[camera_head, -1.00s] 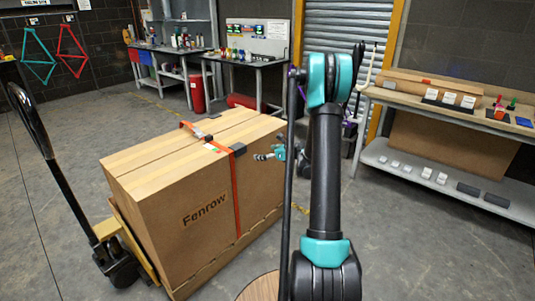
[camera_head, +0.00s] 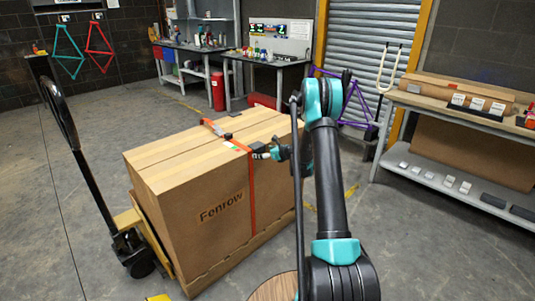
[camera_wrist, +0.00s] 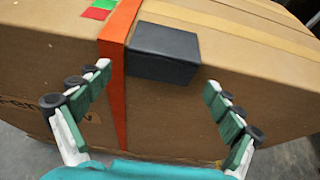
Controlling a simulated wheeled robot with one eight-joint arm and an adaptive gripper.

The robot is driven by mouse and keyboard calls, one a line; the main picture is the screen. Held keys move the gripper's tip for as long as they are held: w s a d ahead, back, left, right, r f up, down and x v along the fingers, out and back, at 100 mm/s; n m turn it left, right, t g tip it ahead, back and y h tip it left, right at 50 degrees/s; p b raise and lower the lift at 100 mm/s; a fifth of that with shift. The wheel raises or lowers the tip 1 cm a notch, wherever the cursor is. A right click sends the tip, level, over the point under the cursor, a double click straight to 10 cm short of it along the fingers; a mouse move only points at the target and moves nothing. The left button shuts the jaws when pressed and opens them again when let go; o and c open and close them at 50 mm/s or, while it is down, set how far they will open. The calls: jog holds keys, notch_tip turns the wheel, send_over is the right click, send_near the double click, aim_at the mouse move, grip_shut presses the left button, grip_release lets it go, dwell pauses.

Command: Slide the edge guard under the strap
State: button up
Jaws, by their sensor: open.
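The edge guard (camera_wrist: 163,54) is a dark grey block on the top edge of the large cardboard box. It sits right beside the orange-red strap (camera_wrist: 116,60), at its right side; whether they touch I cannot tell. In the head view the strap (camera_head: 252,190) crosses the box top and runs down its front. The guard (camera_head: 260,148) shows there as a small dark patch beside my gripper (camera_head: 272,152). In the wrist view my gripper (camera_wrist: 157,82) is open and empty, its fingers spread to either side of the guard's near face, with the strap between the left finger and the guard.
The cardboard box (camera_head: 165,205) rests on a yellow pallet jack (camera_head: 148,238). Another small dark piece (camera_head: 233,113) lies at the box's far top edge. A shelf bench (camera_head: 455,112) stands at right. Floor between box and bench is clear.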

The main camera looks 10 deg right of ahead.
aim_at(250, 156)
jog(key=shift+w+a+f, duration=0.1)
jog(key=c, duration=1.2)
jog(key=o, duration=0.4)
jog(key=shift+c, duration=0.9)
jog(key=shift+a, duration=0.15)
jog(key=shift+s+a, duration=0.9)
jog(key=shift+a, duration=0.25)
jog(key=shift+s+a, duration=0.85)
jog(key=shift+a, duration=0.25)
